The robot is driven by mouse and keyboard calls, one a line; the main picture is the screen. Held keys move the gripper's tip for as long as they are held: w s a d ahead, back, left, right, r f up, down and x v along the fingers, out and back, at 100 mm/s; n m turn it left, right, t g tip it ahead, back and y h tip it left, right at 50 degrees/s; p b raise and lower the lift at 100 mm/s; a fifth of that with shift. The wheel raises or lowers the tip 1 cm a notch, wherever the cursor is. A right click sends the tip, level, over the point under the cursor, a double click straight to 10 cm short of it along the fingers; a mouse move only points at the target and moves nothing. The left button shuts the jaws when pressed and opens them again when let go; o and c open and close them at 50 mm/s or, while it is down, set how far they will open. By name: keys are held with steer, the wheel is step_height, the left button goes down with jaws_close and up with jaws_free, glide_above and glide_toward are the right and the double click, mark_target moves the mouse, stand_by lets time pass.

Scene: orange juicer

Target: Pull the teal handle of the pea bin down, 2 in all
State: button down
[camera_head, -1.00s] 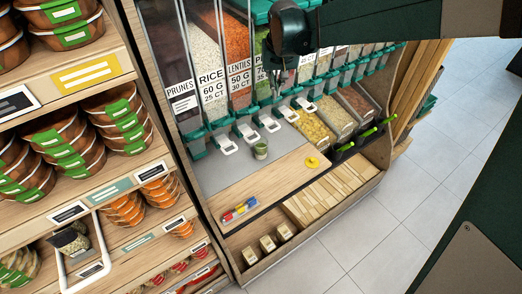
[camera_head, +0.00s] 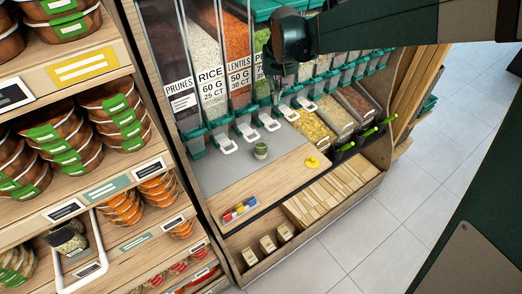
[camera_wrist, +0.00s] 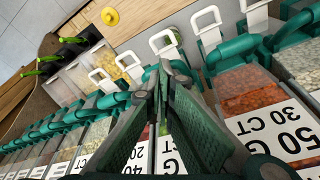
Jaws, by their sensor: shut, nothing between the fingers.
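The pea bin (camera_head: 259,68) is the green-filled clear bin right of the lentils, partly hidden by my arm. Its teal spout has a white loop lever (camera_head: 270,123) sticking out at the front; the lever also shows in the wrist view (camera_wrist: 165,42). My gripper (camera_head: 278,98) is shut and empty, in front of the pea bin's lower part. In the wrist view its fingertips (camera_wrist: 164,68) meet just below that lever, over the teal spouts. I cannot tell whether they touch the pea spout.
A yellow knob (camera_head: 312,162) and a red, yellow and blue item (camera_head: 239,209) lie on the wooden ledge. Neighbouring levers, such as the lentil lever (camera_head: 248,133), are close on both sides.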

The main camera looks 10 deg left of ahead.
steer(key=shift+s+d+f+b, duration=0.1)
steer(key=shift+f+b, duration=0.35)
steer(key=shift+f, duration=0.5)
steer(key=shift+s+d+f+b, duration=0.1)
steer(key=shift+f+b, duration=0.35)
steer(key=shift+f, duration=0.5)
steer(key=shift+w+a+r+p, duration=0.15)
steer(key=shift+r+p, duration=0.35)
steer(key=shift+r, duration=0.6)
steer(key=shift+w+a+r+p, duration=0.1)
steer(key=shift+r+p, duration=0.4)
steer(key=shift+r, duration=0.6)
steer(key=shift+w+a+r+p, duration=0.15)
steer(key=shift+r+p, duration=0.35)
steer(key=shift+r, duration=0.6)
steer(key=shift+d, duration=0.1)
step_height(320, 180, up, 5)
steer(key=s+d+p, duration=0.2)
steer(key=s, duration=0.1)
steer(key=shift+d, duration=0.35)
steer(key=shift+d, duration=0.15)
